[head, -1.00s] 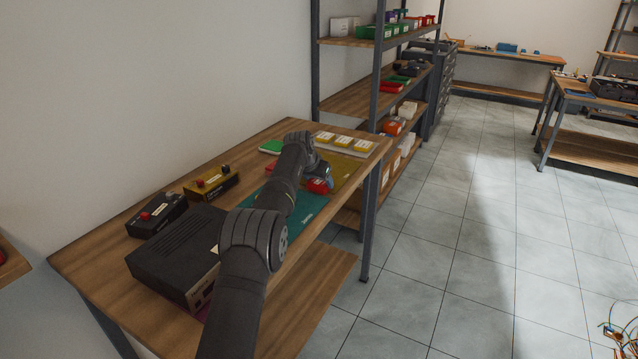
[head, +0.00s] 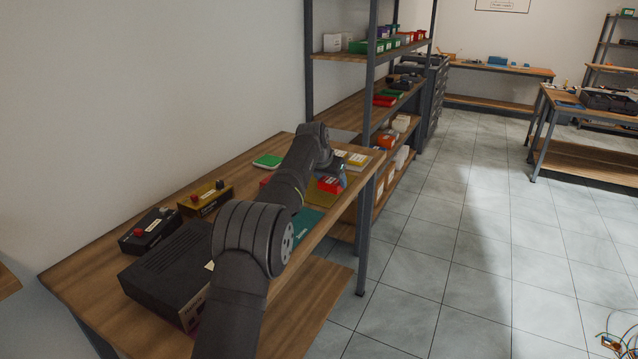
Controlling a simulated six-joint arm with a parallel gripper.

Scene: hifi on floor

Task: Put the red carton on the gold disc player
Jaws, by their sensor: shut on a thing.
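My gripper (head: 337,178) is over the right end of the wooden bench, pointing down, partly hidden by my own arm. It is shut on a red carton (head: 329,185) with a white label, which shows just below and left of the fingers. The carton appears over the yellow mat; I cannot tell how far above it. I see no clear gold disc player. A large dark hi-fi unit (head: 160,273) sits at the near end of the bench, partly hidden by my arm.
A green box (head: 267,161) lies at the back. A teal mat (head: 306,221) and yellow mat (head: 347,190) lie on the bench (head: 84,272). Shelving (head: 370,85) stands beyond.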

